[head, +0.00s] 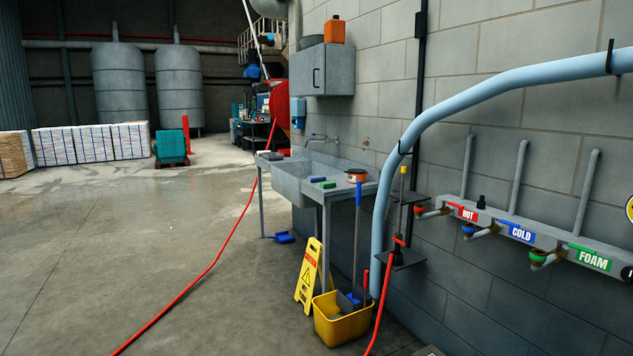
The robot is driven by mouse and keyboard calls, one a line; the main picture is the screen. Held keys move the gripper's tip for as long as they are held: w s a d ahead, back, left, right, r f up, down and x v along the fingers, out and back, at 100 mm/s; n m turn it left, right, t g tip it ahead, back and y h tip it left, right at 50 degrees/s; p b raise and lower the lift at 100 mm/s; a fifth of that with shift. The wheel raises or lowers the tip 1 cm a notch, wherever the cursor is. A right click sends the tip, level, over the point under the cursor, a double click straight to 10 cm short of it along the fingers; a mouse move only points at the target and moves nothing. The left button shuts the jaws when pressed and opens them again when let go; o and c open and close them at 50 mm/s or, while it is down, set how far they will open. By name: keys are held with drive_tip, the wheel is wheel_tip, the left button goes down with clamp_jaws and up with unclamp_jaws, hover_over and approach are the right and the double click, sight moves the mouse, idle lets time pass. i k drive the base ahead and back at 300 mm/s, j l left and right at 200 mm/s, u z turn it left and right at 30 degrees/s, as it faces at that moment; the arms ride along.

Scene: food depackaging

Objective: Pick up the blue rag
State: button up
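A small flat blue item (318,179), which looks like a folded blue rag or a sponge, lies on the near rim of the grey metal sink bench (292,190). A small green item (328,185) lies just to its right, close beside it. The blue item is too small in the picture to tell whether it is cloth. My gripper is not in view.
A yellow mop bucket (342,322) and a yellow caution sign (308,276) stand before the bench. A red hose (205,272) crosses the floor. A blue dustpan (284,237) lies under the bench. The floor on the left is mostly clear.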

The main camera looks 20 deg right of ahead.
sight(318, 178)
drive_tip(key=i, duration=3.95)
drive_tip(key=i+j+z, duration=0.15)
drive_tip(key=i, duration=0.3)
drive_tip(key=i+j, duration=0.1)
drive_tip(key=i, duration=0.35)
drive_tip(key=i+j+z, duration=0.15)
drive_tip(key=i, duration=0.3)
